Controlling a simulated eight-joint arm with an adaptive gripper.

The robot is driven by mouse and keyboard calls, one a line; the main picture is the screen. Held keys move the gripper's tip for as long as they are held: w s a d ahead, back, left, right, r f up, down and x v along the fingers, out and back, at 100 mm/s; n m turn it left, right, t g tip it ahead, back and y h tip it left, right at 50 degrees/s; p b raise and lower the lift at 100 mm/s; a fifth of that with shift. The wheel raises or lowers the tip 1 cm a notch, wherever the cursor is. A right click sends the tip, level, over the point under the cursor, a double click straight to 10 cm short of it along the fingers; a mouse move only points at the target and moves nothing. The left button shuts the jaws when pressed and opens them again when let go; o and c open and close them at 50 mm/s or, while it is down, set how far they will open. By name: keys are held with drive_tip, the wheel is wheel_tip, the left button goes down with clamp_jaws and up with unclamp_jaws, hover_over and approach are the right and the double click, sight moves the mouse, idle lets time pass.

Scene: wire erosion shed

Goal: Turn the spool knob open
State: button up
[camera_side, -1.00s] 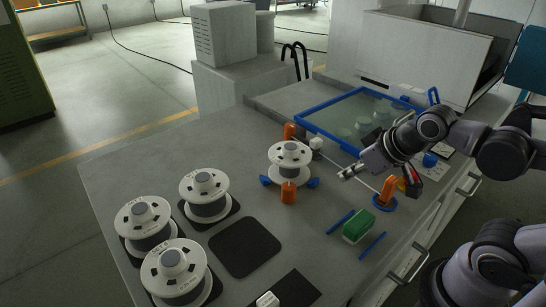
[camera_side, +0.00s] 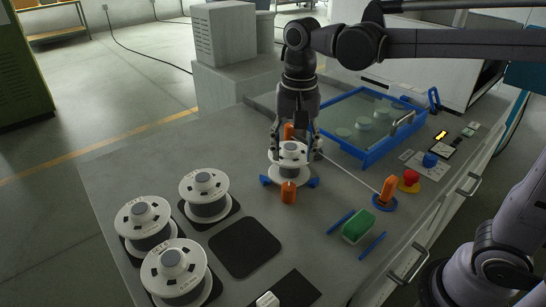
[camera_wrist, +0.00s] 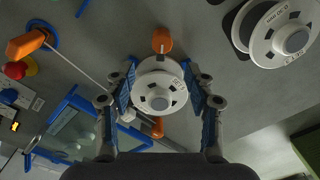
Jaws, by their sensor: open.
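A white spool (camera_side: 289,158) with a grey hub sits on a blue-footed stand (camera_side: 313,183) on the bench. Orange knobs stand on its near side (camera_side: 289,193) and far side (camera_side: 288,131). My gripper (camera_side: 292,136) points down over this spool, with its fingers apart. In the wrist view my gripper (camera_wrist: 160,68) has one blue-padded finger on each side of the spool (camera_wrist: 162,92). I cannot tell whether the pads touch it. Both orange knobs, one (camera_wrist: 162,40) and the other (camera_wrist: 157,128), lie outside the fingers.
A thin wire runs from the spool towards an orange handle (camera_side: 389,190) on a blue base. A red button (camera_side: 410,177) is beside it. Several larger spools (camera_side: 204,190) stand at left. A blue-framed glass lid (camera_side: 358,157) lies behind. A green block (camera_side: 358,228) lies at front right.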

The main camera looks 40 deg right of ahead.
sight(289, 186)
drive_tip(key=f, duration=1)
drive_tip(key=shift+w+a+f, duration=0.2)
drive_tip(key=shift+a+f, duration=0.05)
drive_tip(key=shift+f, duration=0.15)
drive_tip(key=shift+c, duration=0.3)
clamp_jaws()
